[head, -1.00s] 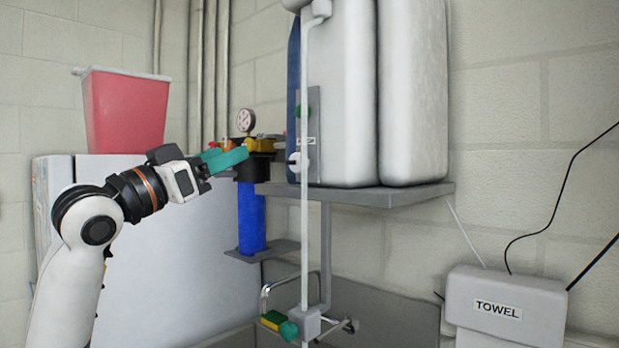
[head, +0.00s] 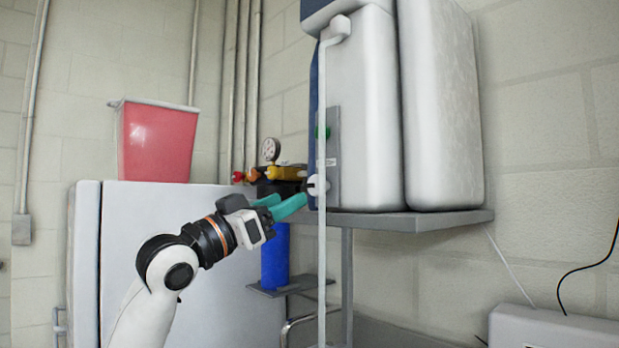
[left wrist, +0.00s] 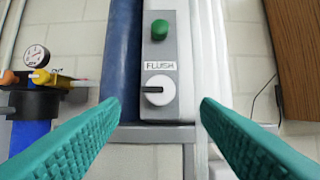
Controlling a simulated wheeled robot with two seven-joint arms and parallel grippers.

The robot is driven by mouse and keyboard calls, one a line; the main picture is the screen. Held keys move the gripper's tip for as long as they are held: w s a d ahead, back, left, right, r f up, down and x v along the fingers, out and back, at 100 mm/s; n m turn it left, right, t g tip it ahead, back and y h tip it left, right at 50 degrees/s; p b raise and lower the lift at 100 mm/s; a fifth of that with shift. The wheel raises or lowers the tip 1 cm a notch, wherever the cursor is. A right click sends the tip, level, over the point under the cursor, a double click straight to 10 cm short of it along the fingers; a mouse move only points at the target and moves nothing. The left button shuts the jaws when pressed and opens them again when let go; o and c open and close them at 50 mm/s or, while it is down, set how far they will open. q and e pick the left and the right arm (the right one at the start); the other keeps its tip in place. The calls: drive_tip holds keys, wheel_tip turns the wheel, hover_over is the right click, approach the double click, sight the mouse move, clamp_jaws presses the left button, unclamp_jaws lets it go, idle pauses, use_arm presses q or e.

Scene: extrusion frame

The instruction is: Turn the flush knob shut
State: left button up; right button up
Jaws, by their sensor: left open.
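The flush knob (left wrist: 160,91) is a round white knob with a dark pointer that points left in the left wrist view. It sits below the FLUSH label (left wrist: 160,66) on a grey panel, under a green button (left wrist: 159,29). In the head view the knob (head: 316,187) shows at the panel's lower part, partly behind a thin pale pipe. My left gripper (head: 287,203), with teal fingers, is open and empty, just left of and below the knob in the head view. In the left wrist view its fingers stand apart on either side of the knob, not touching it. My right gripper is not in view.
The vertical pale pipe (head: 322,120) runs close in front of the panel. A pressure gauge (head: 270,150) and yellow valve stand above a blue filter (head: 275,256), near my left gripper. The grey shelf (head: 455,219) carries the white tanks. A red bin (head: 158,145) stands on the cabinet.

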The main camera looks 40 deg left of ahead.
sight(314, 189)
use_arm(q)
drive_tip(key=p+x, duration=0.3)
drive_tip(key=x, duration=0.4)
drive_tip(key=shift+w+p, duration=0.2)
drive_tip(key=shift+p, duration=0.1)
drive_tip(key=shift+f, duration=0.1)
drive_tip(key=c, duration=1)
